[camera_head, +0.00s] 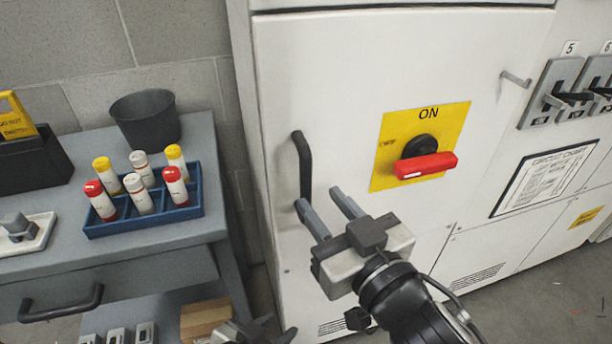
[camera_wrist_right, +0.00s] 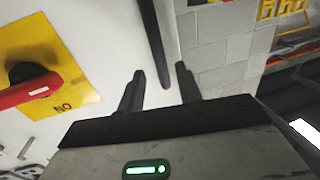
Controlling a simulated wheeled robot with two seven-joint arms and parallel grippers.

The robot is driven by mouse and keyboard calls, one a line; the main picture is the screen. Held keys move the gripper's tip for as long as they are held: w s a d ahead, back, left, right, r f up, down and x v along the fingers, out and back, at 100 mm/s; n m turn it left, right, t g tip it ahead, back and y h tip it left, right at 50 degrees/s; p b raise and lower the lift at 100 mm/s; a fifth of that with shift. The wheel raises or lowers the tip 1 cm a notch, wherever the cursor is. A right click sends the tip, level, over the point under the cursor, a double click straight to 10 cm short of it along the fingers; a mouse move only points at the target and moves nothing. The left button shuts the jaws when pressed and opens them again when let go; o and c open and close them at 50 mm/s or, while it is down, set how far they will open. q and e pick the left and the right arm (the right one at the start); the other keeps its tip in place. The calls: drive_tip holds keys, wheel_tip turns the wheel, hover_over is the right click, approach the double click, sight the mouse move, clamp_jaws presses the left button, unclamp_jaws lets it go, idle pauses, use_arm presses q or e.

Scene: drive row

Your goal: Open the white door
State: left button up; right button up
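The white door (camera_head: 340,80) of the cabinet looks closed in the head view. Its black bar handle (camera_head: 304,165) stands upright near the door's left edge. My right gripper (camera_head: 318,198) is open, with its fingertips close to the handle's lower end. In the right wrist view the handle (camera_wrist_right: 152,40) runs down between the lines of the two open fingers (camera_wrist_right: 160,72). No grip on it shows. My left gripper (camera_head: 245,331) is at the bottom edge, mostly cut off, below the bench and away from the door.
A yellow plate (camera_head: 447,117) with a red rotary switch (camera_head: 425,165) marked ON sits on the door, right of the handle. A small latch (camera_head: 515,79) is near its right side. A grey bench (camera_head: 200,225) on the left carries a blue rack (camera_head: 150,222) of bottles and a dark bin (camera_head: 146,118).

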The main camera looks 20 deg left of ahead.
sight(309, 186)
drive_tip(key=x, duration=0.6)
clamp_jaws()
